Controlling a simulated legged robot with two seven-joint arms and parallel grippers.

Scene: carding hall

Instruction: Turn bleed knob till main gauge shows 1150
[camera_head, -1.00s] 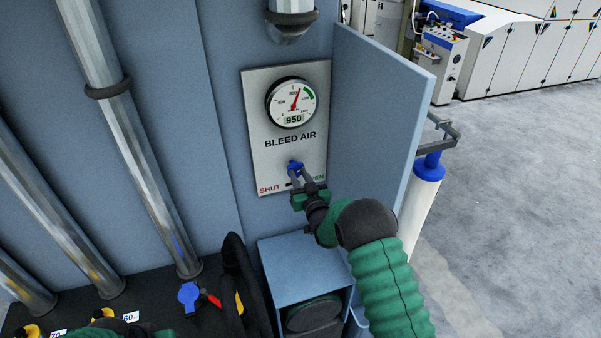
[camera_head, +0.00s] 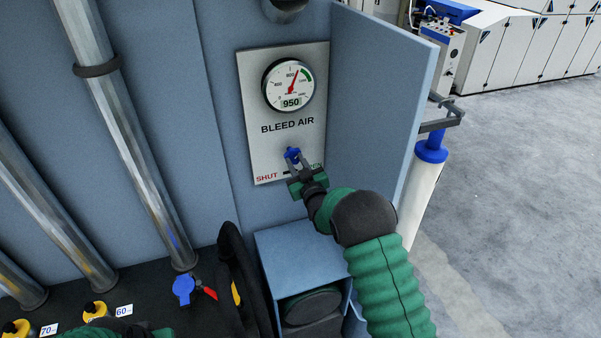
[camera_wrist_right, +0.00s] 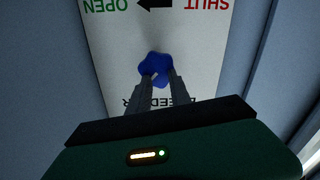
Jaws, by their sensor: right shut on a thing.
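My right gripper (camera_head: 295,162) is shut on the knob, with a finger on each side; the wrist view also shows the blue knob (camera_wrist_right: 155,68) between the fingertips. The round main gauge (camera_head: 288,84) is above it; its digital window reads 950 and its red needle points up and slightly right, short of the green band.
A blue side wall (camera_head: 378,100) stands right of the panel. A blue box (camera_head: 298,258) juts out below my right wrist. A black ledge at the lower left carries a blue valve handle (camera_head: 184,290) and yellow knobs (camera_head: 95,309). Open floor lies at the right.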

